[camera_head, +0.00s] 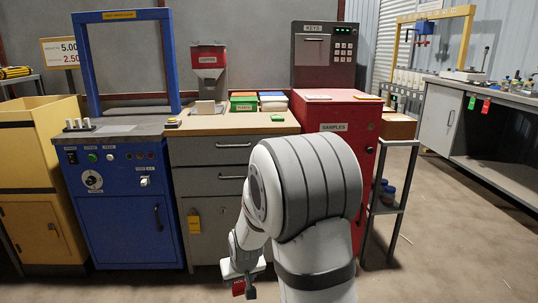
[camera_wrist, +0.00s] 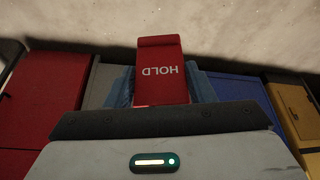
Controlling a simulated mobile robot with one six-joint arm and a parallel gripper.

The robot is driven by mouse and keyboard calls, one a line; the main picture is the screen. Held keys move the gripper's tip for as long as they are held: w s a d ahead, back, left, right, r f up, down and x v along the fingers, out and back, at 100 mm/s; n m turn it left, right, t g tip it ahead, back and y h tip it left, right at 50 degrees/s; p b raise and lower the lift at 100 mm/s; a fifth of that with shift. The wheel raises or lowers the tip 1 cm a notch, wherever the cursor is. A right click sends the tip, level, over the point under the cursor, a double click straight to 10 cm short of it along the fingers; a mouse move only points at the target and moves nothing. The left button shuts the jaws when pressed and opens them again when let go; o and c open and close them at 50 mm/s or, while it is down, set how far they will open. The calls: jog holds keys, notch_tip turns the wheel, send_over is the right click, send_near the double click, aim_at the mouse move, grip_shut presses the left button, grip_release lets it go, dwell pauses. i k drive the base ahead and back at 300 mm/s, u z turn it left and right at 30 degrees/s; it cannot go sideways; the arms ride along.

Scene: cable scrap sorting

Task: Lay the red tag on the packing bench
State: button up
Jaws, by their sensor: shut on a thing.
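My gripper (camera_head: 245,284) hangs low in front of the grey drawer bench in the head view. It is shut on the red tag (camera_wrist: 160,60), which reads HOLD upside down in the wrist view. The tag sticks out between the two blue fingers, and a small red part of it (camera_head: 238,288) shows in the head view. No surface carries a readable packing bench label. The grey drawer bench (camera_head: 215,151) has a wooden top, and a long grey workbench (camera_head: 484,92) stands at the right.
A blue machine (camera_head: 124,205) and a yellow cabinet (camera_head: 42,190) stand at the left. A red SAMPLES cabinet (camera_head: 337,110) adjoins the drawer bench. The wooden top holds a COPPER unit (camera_head: 209,68) and coloured boxes (camera_head: 244,103). Open concrete floor (camera_head: 450,230) lies at the right.

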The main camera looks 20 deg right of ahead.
aim_at(245, 119)
jog(key=z, duration=0.05)
jog(key=i, duration=1)
jog(key=z, duration=0.05)
